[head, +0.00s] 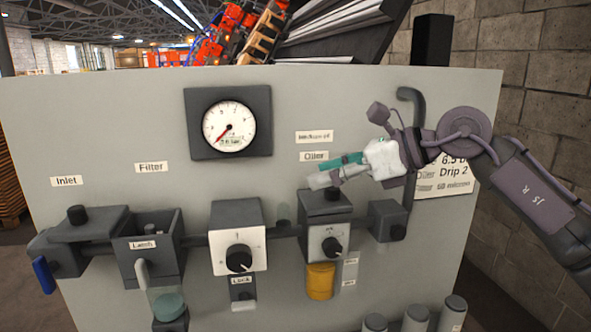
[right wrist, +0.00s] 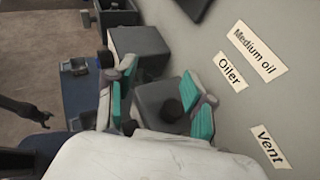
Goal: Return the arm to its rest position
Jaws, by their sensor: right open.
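My right gripper (head: 335,172) reaches in from the right on its purple-grey arm, with a white palm and teal finger pads. It is open, in front of the panel just above the oiler block (head: 328,240). In the right wrist view its two fingers (right wrist: 160,98) are spread, with grey blocks and a black cap (right wrist: 173,110) seen between them. No object is held in it. I cannot tell from these views how close the fingers are to the cap. My left gripper does not show in the head view.
The grey panel (head: 110,110) carries a gauge (head: 229,123), an inlet block with a blue lever (head: 43,275), a filter housing, a knob block (head: 238,250) and an amber bowl (head: 320,282). A dark pipe (head: 411,95) stands near my wrist. A brick wall (head: 545,110) is right.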

